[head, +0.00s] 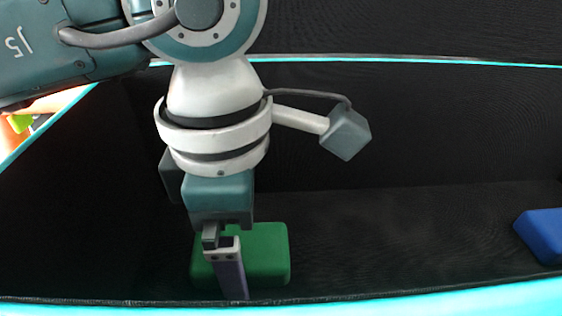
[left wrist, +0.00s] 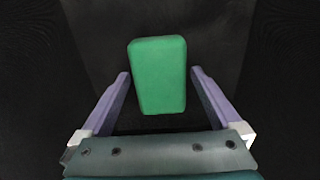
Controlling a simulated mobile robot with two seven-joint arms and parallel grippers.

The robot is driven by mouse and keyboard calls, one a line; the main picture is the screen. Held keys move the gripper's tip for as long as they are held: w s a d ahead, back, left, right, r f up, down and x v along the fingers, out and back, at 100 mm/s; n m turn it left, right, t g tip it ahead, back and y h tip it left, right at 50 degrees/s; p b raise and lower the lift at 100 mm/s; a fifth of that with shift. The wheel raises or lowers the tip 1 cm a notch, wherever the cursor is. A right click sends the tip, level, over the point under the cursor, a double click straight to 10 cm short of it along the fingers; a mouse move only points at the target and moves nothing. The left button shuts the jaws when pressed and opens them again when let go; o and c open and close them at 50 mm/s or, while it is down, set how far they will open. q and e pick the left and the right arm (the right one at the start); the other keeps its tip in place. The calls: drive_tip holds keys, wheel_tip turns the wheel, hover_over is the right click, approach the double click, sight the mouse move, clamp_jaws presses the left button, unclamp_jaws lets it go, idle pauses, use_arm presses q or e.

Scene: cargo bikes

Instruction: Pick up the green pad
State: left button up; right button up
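The green pad (head: 267,252) is a block with rounded edges lying on the dark floor of the cargo box. In the head view my left gripper (head: 232,292) points down in front of it and hides part of its left side. In the left wrist view the green pad (left wrist: 158,76) lies ahead of the fingers, between their lines. The left gripper (left wrist: 160,82) is open, with a finger to each side and dark gaps between the fingers and the pad. My right gripper is not in view.
The black cargo box has a cyan rim (head: 420,301) along the near edge, and its dark far wall rises behind the pad. A blue block (head: 543,235) lies at the right. The box floor between the two blocks is clear.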

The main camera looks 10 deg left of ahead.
use_arm(q)
drive_tip(key=c, duration=1.2)
drive_tip(key=shift+r, duration=0.1)
wheel_tip(320, 180, up, 20)
drive_tip(key=p, duration=0.9)
drive_tip(key=shift+p, duration=0.4)
